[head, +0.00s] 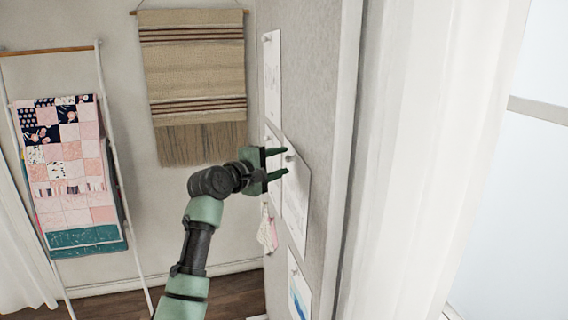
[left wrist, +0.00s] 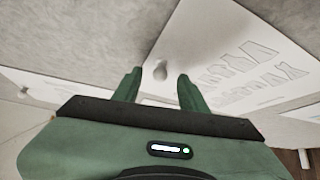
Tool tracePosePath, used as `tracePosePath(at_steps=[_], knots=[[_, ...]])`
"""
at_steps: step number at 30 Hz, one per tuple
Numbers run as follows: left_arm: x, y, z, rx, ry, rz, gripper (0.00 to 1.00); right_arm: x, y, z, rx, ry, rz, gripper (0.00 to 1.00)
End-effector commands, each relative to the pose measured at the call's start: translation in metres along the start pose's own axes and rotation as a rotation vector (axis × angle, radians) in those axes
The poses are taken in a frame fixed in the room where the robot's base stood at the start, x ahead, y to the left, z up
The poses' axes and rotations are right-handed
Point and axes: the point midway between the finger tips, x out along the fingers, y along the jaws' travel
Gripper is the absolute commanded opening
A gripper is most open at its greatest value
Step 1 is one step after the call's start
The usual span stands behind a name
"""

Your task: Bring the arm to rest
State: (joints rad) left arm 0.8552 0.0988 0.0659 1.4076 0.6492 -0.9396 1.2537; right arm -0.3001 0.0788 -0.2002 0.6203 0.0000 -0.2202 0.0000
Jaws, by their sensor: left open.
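My left gripper (head: 279,163) is raised in front of the grey pinboard wall, its fingers pointing at a pinned white pattern sheet. It is open, with nothing between its fingers. In the left wrist view my two green fingers (left wrist: 156,85) stand apart. The white sheet (left wrist: 235,60) with printed pattern pieces lies just beyond them, and a pale pin (left wrist: 160,71) shows between the fingertips. I cannot tell whether the fingers touch the sheet. In the head view the sheet (head: 296,205) hangs partly behind the gripper. My right gripper is not in view.
The grey pinboard (head: 315,90) holds several papers and a small hanging cloth (head: 267,230). A woven hanging (head: 195,80) is on the back wall. A ladder rack with a patchwork quilt (head: 70,170) stands left. A white curtain (head: 425,150) hangs right. Open floor (head: 235,292) shows below.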

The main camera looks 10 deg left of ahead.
Motion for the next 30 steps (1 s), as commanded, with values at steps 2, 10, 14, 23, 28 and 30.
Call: tracePosePath(at_steps=[2, 10, 14, 23, 28, 30], knots=[[-0.014, -0.004, -0.001, 0.002, 0.001, 0.002, 0.42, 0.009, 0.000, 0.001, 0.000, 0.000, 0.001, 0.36], [-0.050, -0.002, 0.000, 0.001, 0.000, 0.000, 0.42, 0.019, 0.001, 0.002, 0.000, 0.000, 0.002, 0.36], [-0.049, -0.022, -0.005, 0.013, 0.013, -0.029, 0.42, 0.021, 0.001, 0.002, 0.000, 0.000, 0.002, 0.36], [-0.019, -0.215, -0.046, 0.185, 0.099, -0.278, 0.42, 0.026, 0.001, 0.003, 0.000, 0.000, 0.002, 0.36], [-0.029, -0.345, -0.059, 0.327, 0.111, -0.449, 0.42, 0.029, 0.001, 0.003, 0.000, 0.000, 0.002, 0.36], [-0.040, -0.399, -0.062, 0.388, 0.105, -0.520, 0.42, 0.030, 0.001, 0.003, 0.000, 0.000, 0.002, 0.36]])
